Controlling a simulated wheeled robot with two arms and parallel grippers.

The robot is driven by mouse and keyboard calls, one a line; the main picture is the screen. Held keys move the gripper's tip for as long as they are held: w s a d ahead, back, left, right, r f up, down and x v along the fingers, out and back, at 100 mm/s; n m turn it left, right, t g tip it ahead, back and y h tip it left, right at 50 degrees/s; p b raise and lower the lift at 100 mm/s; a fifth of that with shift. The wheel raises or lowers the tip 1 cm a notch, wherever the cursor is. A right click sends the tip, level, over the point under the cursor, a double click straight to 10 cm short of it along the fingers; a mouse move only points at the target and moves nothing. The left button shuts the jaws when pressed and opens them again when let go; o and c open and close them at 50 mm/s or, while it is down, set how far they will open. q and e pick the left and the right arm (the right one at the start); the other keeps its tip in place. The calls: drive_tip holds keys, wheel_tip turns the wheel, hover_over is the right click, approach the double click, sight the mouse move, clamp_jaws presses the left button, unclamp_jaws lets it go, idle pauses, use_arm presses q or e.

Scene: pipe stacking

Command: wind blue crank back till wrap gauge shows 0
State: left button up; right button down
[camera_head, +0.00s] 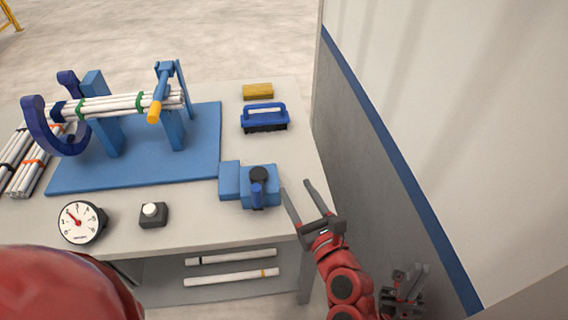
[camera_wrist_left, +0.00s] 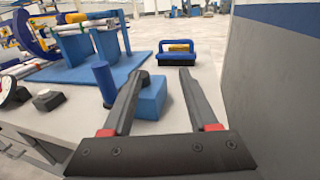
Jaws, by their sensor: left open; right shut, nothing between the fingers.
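The blue crank (camera_head: 257,193) stands on a blue block at the table's right front edge, with a black hub and an upright blue handle. In the left wrist view its handle (camera_wrist_left: 104,84) is just left of my left finger, which partly hides the block. My left gripper (camera_head: 295,186) is open and empty, just right of the crank, with nothing between its fingers (camera_wrist_left: 163,72). My right gripper (camera_head: 408,272) is shut and empty, low beside the wall.
A blue stand (camera_head: 135,155) holds white pipes (camera_head: 120,104), with a yellow-handled crank (camera_head: 155,110). A blue brush-like tool (camera_head: 264,118) and a yellow block (camera_head: 258,91) lie behind the blue crank. A white-buttoned box (camera_head: 153,214) is near the gauge. A wall (camera_head: 375,150) closes off the right.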

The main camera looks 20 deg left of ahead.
use_arm(q)
drive_tip(key=p+x, duration=0.1)
drive_tip(key=x, duration=0.7)
drive_tip(key=shift+w+a, duration=0.1)
clamp_jaws()
drive_tip(key=c, duration=0.9)
unclamp_jaws()
drive_tip(key=o, duration=0.9)
